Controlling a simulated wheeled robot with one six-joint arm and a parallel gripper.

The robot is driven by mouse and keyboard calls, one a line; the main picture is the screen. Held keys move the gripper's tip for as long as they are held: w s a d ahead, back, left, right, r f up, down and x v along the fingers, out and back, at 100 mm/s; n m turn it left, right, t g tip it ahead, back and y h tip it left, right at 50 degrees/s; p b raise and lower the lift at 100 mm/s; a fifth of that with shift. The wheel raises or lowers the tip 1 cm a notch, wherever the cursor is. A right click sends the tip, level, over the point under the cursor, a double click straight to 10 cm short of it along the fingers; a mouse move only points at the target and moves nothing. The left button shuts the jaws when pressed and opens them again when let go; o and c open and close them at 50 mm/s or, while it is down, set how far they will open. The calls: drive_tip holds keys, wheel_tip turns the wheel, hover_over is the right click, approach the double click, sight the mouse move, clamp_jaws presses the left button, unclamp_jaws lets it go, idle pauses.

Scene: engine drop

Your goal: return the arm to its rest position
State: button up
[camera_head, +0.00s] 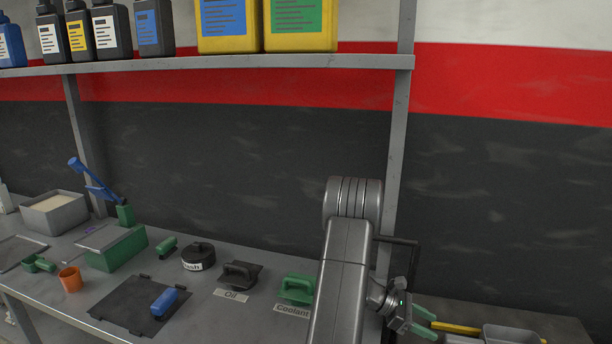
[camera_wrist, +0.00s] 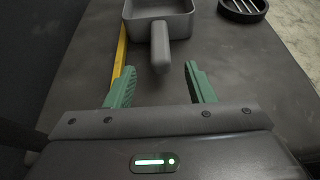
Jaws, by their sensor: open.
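My gripper (camera_head: 424,322) has green fingers and hangs at the lower right of the head view, beside my grey arm. In the wrist view my gripper (camera_wrist: 160,86) is open, its two green fingers well apart. The handle of a grey scoop-like container (camera_wrist: 160,48) points towards the space between the fingers. I see nothing held. The same container (camera_head: 512,335) is partly cut off at the lower edge of the head view.
A workbench (camera_head: 213,315) holds a green coolant cap (camera_head: 296,288), a black oil cap (camera_head: 241,274) and a black mat (camera_head: 125,305). A shelf (camera_head: 230,63) with bottles is above.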

sight(461, 339)
drive_tip(key=p+x, duration=0.3)
drive_tip(key=x, duration=0.7)
drive_tip(key=shift+d+f, duration=0.25)
drive_tip(key=shift+d, duration=0.05)
drive_tip(key=shift+a+r+b, duration=0.1)
drive_tip(key=shift+r+b, duration=0.2)
drive_tip(key=shift+r, duration=1.45)
drive_tip(key=shift+f, duration=0.1)
